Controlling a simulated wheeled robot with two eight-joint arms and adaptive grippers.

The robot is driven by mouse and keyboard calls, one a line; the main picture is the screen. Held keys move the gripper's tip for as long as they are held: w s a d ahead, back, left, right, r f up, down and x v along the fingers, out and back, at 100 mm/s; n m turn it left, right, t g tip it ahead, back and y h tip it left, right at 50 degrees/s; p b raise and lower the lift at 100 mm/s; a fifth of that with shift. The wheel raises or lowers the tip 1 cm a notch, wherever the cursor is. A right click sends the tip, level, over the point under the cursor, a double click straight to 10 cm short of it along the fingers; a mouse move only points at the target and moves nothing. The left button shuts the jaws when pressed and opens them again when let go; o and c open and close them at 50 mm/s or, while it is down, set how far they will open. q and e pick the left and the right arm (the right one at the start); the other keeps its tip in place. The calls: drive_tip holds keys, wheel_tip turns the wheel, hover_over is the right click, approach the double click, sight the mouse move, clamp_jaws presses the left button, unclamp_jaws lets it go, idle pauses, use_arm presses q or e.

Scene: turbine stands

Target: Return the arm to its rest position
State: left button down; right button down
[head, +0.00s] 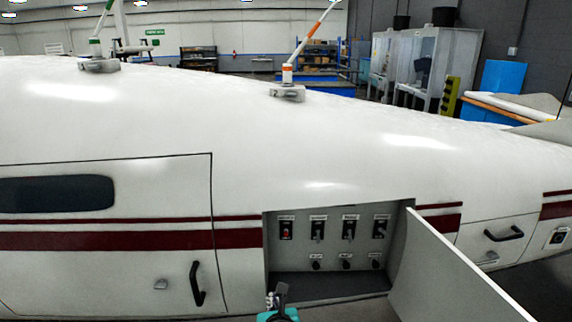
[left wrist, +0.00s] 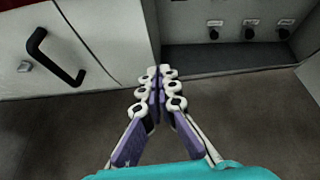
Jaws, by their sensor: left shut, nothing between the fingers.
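The open compartment (head: 330,286) holds a grey panel (head: 333,240) with several switches in an upper row and black knobs below. Its door (head: 450,272) hangs open to the right. My right gripper is not in view.
The large white body (head: 200,110) with dark red stripes fills the head view. A black door handle (head: 197,284) sticks out left of the compartment, also seen in the left wrist view (left wrist: 55,57). Another handle (head: 503,234) is at the right. Grey floor (left wrist: 60,130) lies below.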

use_arm(q)
drive_tip(key=s+a+f+n+g+b, duration=0.1)
drive_tip(key=s+a+f+n, duration=0.3)
drive_tip(key=n, duration=0.7)
drive_tip(key=s+a+f+n+g+h+b, duration=0.1)
drive_tip(key=s+a+f+n+g+b, duration=0.1)
drive_tip(key=s+a+n, duration=0.4)
drive_tip(key=s+a+f+n+g+b, duration=0.2)
drive_tip(key=s+a+f+n, duration=0.3)
drive_tip(key=n, duration=1.1)
drive_tip(key=shift+s+f+h+b, duration=0.3)
drive_tip(key=shift+s+b, duration=0.4)
drive_tip(key=shift+s, duration=0.05)
